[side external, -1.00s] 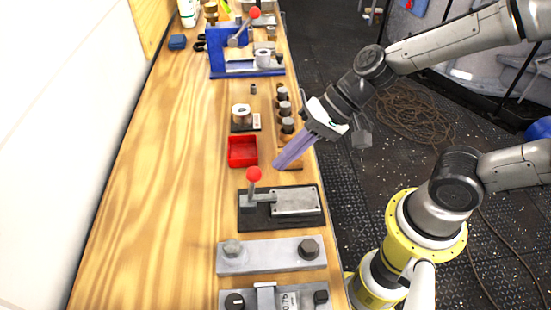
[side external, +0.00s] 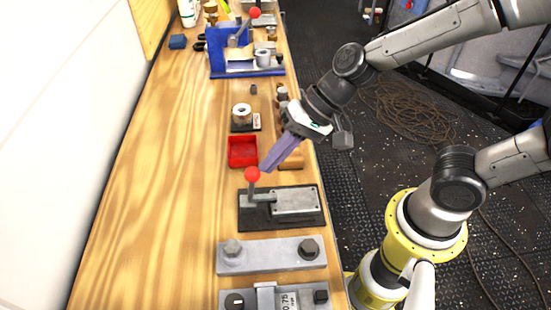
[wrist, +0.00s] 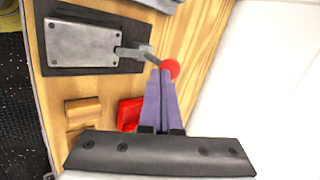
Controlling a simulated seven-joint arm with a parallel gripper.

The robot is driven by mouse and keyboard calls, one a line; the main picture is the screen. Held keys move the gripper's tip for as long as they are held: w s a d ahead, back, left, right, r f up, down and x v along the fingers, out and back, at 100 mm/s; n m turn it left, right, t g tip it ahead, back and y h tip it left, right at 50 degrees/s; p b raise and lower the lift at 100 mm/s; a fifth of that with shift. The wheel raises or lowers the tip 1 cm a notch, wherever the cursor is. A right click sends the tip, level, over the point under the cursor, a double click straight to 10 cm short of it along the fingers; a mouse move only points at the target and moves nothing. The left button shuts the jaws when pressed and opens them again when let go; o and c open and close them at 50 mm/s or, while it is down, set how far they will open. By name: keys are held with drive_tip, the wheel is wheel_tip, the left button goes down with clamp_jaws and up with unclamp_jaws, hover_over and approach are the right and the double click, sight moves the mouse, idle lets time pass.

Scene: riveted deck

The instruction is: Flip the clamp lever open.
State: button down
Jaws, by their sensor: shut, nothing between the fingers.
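The clamp has a black base (side external: 246,218) with a grey metal plate (side external: 296,200) on its right part. Its lever (side external: 251,190) rises at the left end of the base and carries a red ball knob (side external: 252,174). The clamp's plate (wrist: 82,45) and red knob (wrist: 170,69) also show in the wrist view. My gripper (side external: 266,170), with long purple fingers, is shut and empty. It slants down so its tips lie close beside the knob. In the wrist view the fingertips (wrist: 161,73) partly overlap the knob; I cannot tell whether they touch it.
A red tray (side external: 242,164) sits just behind the clamp, near my fingers. A grey bolted plate (side external: 270,257) lies in front. A blue fixture (side external: 215,66) with another red-knobbed lever stands farther back. The left side of the wooden bench (side external: 150,180) is clear.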

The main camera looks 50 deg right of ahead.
sight(249, 168)
drive_tip(key=shift+w+a+r+g+h, duration=0.25)
drive_tip(key=shift+w+a+g+h, duration=0.35)
drive_tip(key=shift+w+a, duration=0.05)
drive_tip(key=shift+w+a+r+g+h, duration=0.25)
drive_tip(key=shift+w+a+g+h, duration=0.35)
drive_tip(key=shift+a, duration=0.05)
drive_tip(key=w+a+f+g+h, duration=0.4)
drive_tip(key=w+a+g+h, duration=0.2)
drive_tip(key=w+a, duration=0.1)
drive_tip(key=shift+w+a+m, duration=0.15)
drive_tip(key=shift+m, duration=0.25)
drive_tip(key=shift+f, duration=0.15)
drive_tip(key=v, duration=0.7)
drive_tip(key=shift+r, duration=0.3)
drive_tip(key=shift+w, duration=0.1)
